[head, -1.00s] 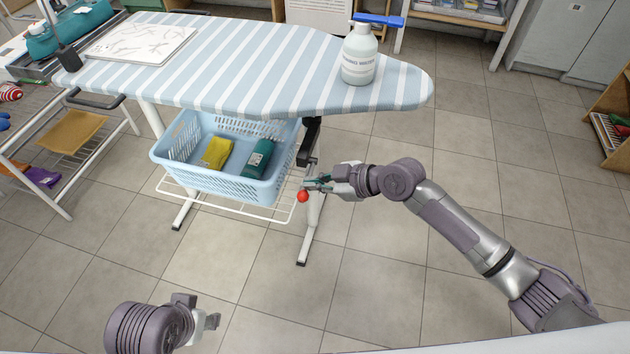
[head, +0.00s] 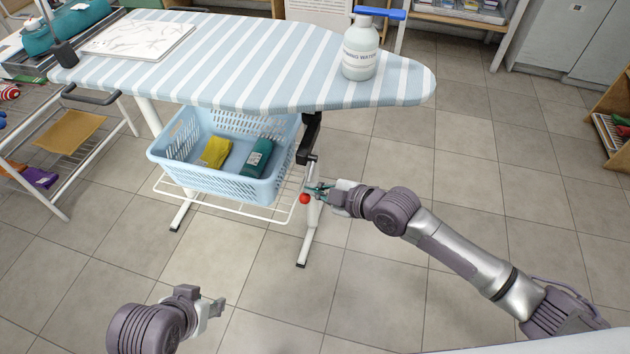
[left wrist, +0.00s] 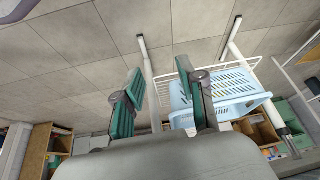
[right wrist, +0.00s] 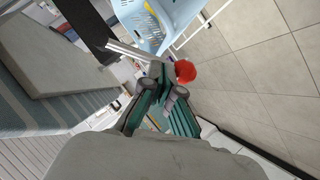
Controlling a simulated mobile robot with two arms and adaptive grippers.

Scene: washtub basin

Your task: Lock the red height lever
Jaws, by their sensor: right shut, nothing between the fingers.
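The red ball knob (head: 305,198) of the height lever is at the ironing board's right leg, just under the dark bracket (head: 309,140). It also shows in the right wrist view (right wrist: 185,71), just beyond my fingertips. My right gripper (head: 318,189) is shut and empty, beside and slightly above the knob; I cannot tell whether it touches it. In the right wrist view its fingers (right wrist: 160,75) come together next to the knob and a metal rod (right wrist: 128,50). My left gripper (head: 217,307) is low at the front left, away from the board; its fingers (left wrist: 165,85) are open and empty.
A blue basket (head: 215,180) with a yellow and a teal item sits on the wire rack (head: 240,211) beneath. Floor to the right is clear.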

